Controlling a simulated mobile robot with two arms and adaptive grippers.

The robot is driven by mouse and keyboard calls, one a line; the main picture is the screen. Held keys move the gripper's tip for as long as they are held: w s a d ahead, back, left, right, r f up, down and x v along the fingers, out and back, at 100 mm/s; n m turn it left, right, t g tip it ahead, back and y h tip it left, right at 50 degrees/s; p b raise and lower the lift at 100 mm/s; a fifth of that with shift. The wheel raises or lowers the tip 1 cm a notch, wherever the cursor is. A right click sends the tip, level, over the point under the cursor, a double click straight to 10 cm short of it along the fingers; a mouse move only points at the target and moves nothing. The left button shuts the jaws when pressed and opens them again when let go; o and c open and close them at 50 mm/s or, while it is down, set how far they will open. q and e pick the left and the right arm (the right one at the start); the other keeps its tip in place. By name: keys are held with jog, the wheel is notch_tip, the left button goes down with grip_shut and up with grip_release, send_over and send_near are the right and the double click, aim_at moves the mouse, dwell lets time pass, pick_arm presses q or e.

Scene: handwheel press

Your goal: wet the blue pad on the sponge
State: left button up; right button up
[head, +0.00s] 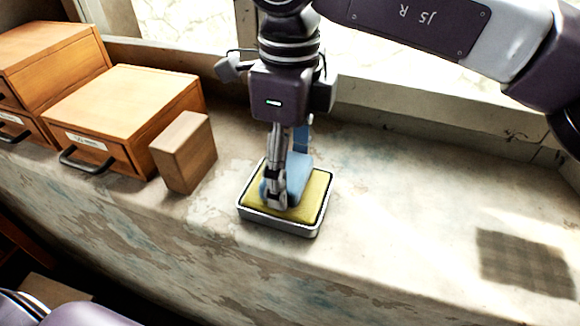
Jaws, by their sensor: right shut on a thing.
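A yellow sponge (314,199) lies in a shallow grey metal tray (275,225) on the window ledge. My right gripper (277,197) points straight down over the tray and is shut on the blue pad (299,175). The blue pad is at the sponge's surface and looks to be touching it; its underside is hidden. The gripper fingers cover part of the pad and sponge. My left gripper is not in view.
A wooden block (184,153) stands left of the tray. Wooden drawer boxes with dark handles, one in front (125,115) and one behind (45,60), stand further left. The ledge (400,230) is clear to the right, with its front edge below the tray.

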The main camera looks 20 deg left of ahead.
aim_at(289, 170)
jog(key=shift+r+p, duration=1.9)
jog(key=shift+r, duration=1.35)
jog(key=shift+s+f, duration=0.1)
jog(key=shift+f, duration=0.05)
